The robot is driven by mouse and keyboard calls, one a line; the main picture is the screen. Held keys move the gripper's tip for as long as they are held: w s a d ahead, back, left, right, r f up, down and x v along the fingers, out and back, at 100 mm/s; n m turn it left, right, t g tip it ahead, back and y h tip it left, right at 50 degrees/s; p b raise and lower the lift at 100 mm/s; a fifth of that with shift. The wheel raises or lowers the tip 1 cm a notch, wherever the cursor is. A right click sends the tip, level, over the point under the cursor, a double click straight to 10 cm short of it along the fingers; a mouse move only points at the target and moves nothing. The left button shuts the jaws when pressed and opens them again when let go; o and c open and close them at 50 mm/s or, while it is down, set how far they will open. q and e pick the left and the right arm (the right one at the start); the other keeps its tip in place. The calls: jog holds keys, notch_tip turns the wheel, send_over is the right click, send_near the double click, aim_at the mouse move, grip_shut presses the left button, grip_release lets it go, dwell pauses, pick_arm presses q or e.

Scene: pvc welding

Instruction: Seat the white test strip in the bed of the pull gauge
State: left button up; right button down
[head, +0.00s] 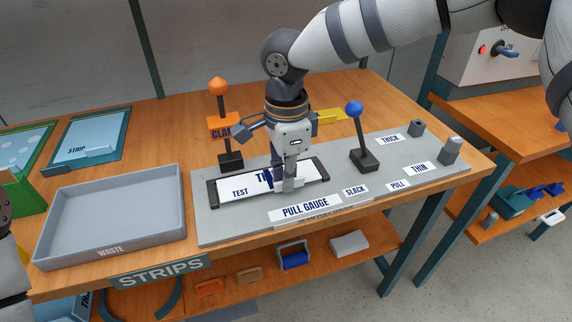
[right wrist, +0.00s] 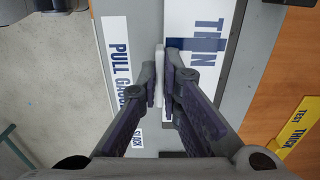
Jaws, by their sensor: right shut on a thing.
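The white test strip (head: 240,190), lettered TEST and THIN, lies along the bed of the grey pull gauge (head: 225,222), between dark end pieces. It also shows in the right wrist view (right wrist: 204,12). My right gripper (head: 287,186) points down at the strip's near long side. Its fingers (right wrist: 161,92) are closed on a narrow pale upright part at the strip's edge, in the right wrist view. The fingers hide part of the strip, and I cannot tell whether it rests fully flat. My left gripper is out of view; only a piece of my left arm shows at the left edge.
An orange-knobbed clamp lever (head: 219,105) stands behind the bed, and a blue-knobbed lever (head: 356,125) to its right. Two grey posts stand at the gauge's right end.

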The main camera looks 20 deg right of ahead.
jog(key=shift+f, duration=0.15)
jog(key=shift+f, duration=0.3)
dwell(0.5)
jog(key=c, duration=1.7)
grip_release()
jog(key=shift+s+r+p, duration=0.3)
jog(key=shift+r, duration=0.65)
jog(key=shift+s+r+p, duration=0.25)
jog(key=shift+r+p, duration=0.05)
jog(key=shift+r, duration=0.6)
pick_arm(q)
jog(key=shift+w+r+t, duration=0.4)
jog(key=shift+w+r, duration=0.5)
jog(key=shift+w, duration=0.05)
pick_arm(e)
jog(key=s+r, duration=0.2)
jog(key=s, duration=0.6)
jog(key=shift+d+r, duration=0.15)
jog(key=shift+r, duration=0.2)
